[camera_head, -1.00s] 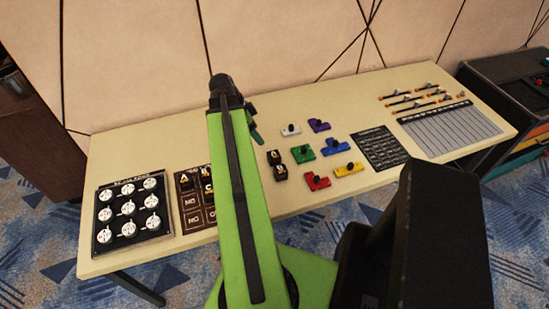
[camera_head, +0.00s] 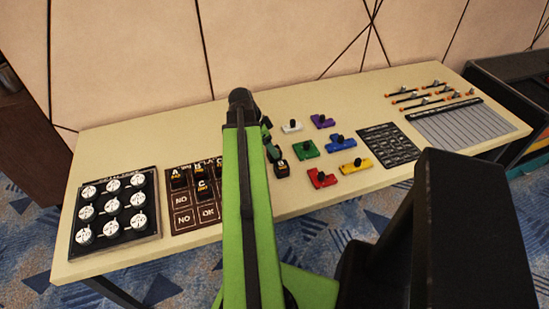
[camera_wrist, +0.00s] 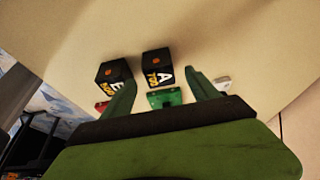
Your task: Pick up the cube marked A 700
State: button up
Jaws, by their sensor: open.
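A black cube (camera_wrist: 157,68) with a white A, yellow marking that looks like 700 and an orange dot on top stands on the table in the wrist view. My gripper (camera_wrist: 160,78) is open, its two dark green fingers apart, with this cube ahead between the tips; I see no contact. A second black cube (camera_wrist: 114,84) with a white letter and yellow marking stands just left of it, close to the left finger. In the head view one black cube (camera_head: 282,169) shows right of my green arm; the arm and finger largely hide the other.
Green (camera_head: 306,150), red (camera_head: 322,178), blue, yellow, purple and white pieces lie right of the cubes. A brown board (camera_head: 182,218) holding several black cubes and a black panel of white dials (camera_head: 113,208) are left. Bare tabletop lies behind the cubes.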

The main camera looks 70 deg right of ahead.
jog(key=b+x, duration=0.2)
jog(key=x, duration=0.2)
jog(key=shift+r, duration=0.25)
jog(key=c, duration=1.5)
